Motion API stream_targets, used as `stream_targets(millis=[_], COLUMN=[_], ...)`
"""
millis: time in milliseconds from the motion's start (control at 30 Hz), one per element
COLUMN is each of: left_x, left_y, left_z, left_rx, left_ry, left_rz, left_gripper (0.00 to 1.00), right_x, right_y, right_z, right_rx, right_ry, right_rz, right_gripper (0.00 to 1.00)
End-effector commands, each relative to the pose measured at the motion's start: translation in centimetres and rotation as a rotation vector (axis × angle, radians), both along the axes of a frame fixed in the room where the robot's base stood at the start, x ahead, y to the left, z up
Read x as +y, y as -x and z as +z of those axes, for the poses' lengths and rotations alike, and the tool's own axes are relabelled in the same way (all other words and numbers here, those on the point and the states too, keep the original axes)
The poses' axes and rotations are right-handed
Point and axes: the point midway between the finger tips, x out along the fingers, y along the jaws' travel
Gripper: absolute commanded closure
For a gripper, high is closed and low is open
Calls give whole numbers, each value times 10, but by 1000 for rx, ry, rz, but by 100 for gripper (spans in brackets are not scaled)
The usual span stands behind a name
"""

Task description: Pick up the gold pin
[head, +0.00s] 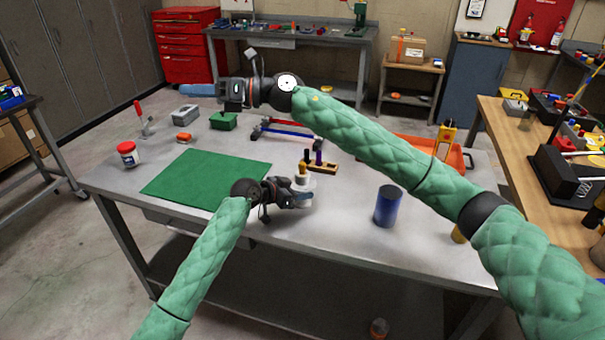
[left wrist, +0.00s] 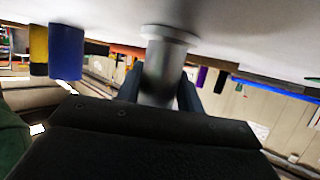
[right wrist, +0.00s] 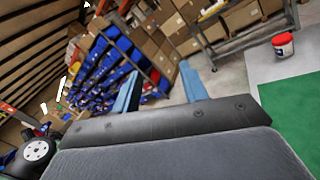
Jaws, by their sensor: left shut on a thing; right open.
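My left gripper (head: 300,195) is low over the front half of the table. It is shut on a grey metal cylinder (left wrist: 160,70) with a wide pale flange that is close to the tabletop in the left wrist view. A gold-orange piece (head: 302,168), perhaps the gold pin, shows just behind it at the near end of a wooden pin block (head: 325,168). Its lower part is hidden. A purple pin (head: 319,158) and a black pin stand in the block. My right gripper (head: 195,90) is open and empty, high beyond the table's back left; its fingers (right wrist: 160,88) are apart.
A green mat (head: 200,178) lies at left. A blue cylinder (head: 388,206) stands to the right; a red-and-white tub (head: 128,154) is at the left edge. A red-and-blue frame (head: 285,130) and an orange tray (head: 455,158) are at the back. My right arm crosses above the table.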

Motion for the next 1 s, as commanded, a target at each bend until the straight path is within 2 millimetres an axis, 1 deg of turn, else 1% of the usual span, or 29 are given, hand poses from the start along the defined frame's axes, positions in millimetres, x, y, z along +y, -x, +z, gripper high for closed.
stream_targets(millis=[133,267,300,400,467,567,700,800,900,1000], left_x=[0,0,0,0,0,0,0,0,0,0], left_y=[0,0,0,0,0,0,0,0,0,0], left_z=[1,1,1,1,1,1,1,1,1,1], left_rx=[-1,-1,-1,-1,-1,-1,-1,-1,-1,-1], left_ry=[1,1,1,1,1,1,1,1,1,1], left_rz=[0,0,0,0,0,0,0,0,0,0], left_gripper=[97,97,97,97,97,97,97,97,97,97], right_x=[-3,-18,-24,-44,-59,-89,-137,-169,-195,-213], right_y=[-2,-10,-13,-25,-33,-49,-73,-87,-98,-104], right_z=[-36,-70,-81,-104,-116,-134,-147,-150,-150,-148], right_rx=[-176,-316,-355,-444,-492,-558,-621,-644,-652,-651], right_ry=[213,411,474,636,734,905,1140,1285,1401,1477], right_rz=[75,142,163,215,248,298,366,409,441,462], right_gripper=[57,57,57,57,57,57,57,57,57,57])
